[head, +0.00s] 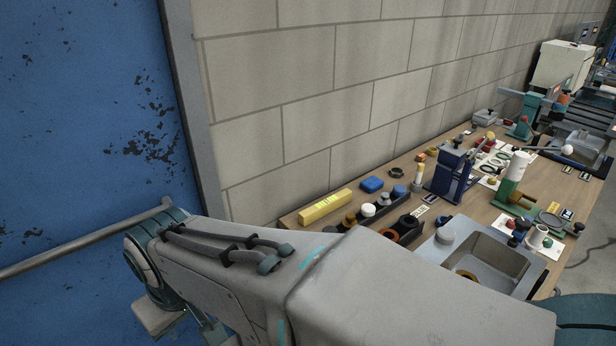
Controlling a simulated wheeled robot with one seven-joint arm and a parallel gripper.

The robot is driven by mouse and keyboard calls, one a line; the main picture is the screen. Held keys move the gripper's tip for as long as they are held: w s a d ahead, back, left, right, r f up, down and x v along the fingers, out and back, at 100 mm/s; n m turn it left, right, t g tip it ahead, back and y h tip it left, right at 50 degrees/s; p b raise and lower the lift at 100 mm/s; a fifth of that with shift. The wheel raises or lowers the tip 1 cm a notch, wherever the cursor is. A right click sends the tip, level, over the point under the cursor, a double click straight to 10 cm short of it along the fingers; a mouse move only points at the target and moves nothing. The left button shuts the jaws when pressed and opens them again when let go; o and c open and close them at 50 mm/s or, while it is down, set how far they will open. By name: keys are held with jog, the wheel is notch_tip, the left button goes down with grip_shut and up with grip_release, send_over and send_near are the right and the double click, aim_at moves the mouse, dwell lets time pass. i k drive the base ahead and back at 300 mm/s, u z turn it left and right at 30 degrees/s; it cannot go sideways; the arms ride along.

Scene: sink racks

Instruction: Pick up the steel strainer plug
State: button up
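I cannot pick out the steel strainer plug for certain in the head view. A steel sink (507,262) is set in the bench at the lower right. A brass-coloured ring shows low inside it, partly cut off by my arm. A pale grey round-topped piece (446,231) stands at the sink's left rim. A flat grey disc (550,219) lies on the bench right of the sink; its kind is unclear. My arm crosses the foreground and hides the front of the sink and bench. My gripper's fingers do not show.
The wooden bench (405,163) runs along a block wall. A blue door is at left.

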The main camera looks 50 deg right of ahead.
aim_at(384, 201)
jog(key=i, duration=1.1)
jog(key=z, duration=3.5)
jog(key=i, duration=0.5)
jog(key=u, duration=0.05)
